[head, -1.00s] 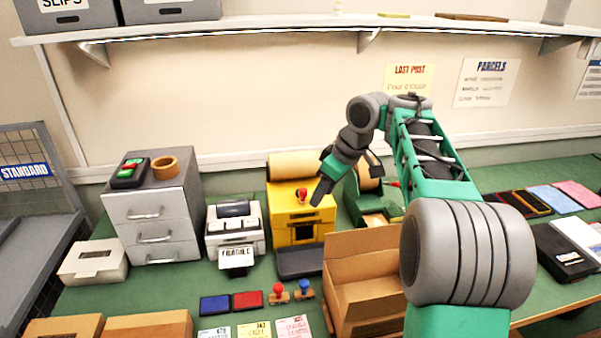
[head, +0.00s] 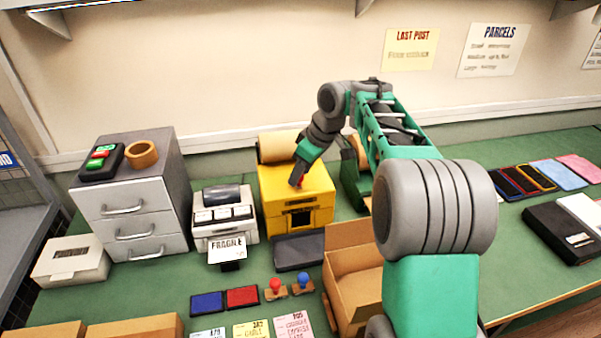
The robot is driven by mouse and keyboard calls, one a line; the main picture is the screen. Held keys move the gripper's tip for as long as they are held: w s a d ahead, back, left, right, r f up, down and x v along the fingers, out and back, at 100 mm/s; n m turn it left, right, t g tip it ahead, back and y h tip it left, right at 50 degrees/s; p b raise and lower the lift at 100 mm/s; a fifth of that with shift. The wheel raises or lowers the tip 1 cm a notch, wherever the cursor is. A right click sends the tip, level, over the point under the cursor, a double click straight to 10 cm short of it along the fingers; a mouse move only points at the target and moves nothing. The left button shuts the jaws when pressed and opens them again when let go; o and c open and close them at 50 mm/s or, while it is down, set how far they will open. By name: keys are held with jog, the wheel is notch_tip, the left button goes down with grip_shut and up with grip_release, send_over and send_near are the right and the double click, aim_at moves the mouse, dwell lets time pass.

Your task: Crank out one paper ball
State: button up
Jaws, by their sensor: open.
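The yellow machine (head: 278,192) stands at the back of the green table. It has a paper roll (head: 278,147) behind its top and a dark slot in its front. A dark tray (head: 298,252) lies in front of it, and I see no paper ball in it. A red knob on its top is now mostly hidden by my gripper. My gripper (head: 298,182) points down at the machine's top, at the knob's place, with its jaws open. I cannot tell whether the fingers touch the knob.
An open cardboard box (head: 350,262) stands right of the tray, below my arm. A label printer (head: 222,215) and a grey drawer cabinet (head: 130,200) stand to the left. Two stamps (head: 276,288) and ink pads (head: 207,302) lie in front. Phones (head: 520,180) lie at the right.

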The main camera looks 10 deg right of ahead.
jog(key=shift+c, duration=0.4)
grip_shut()
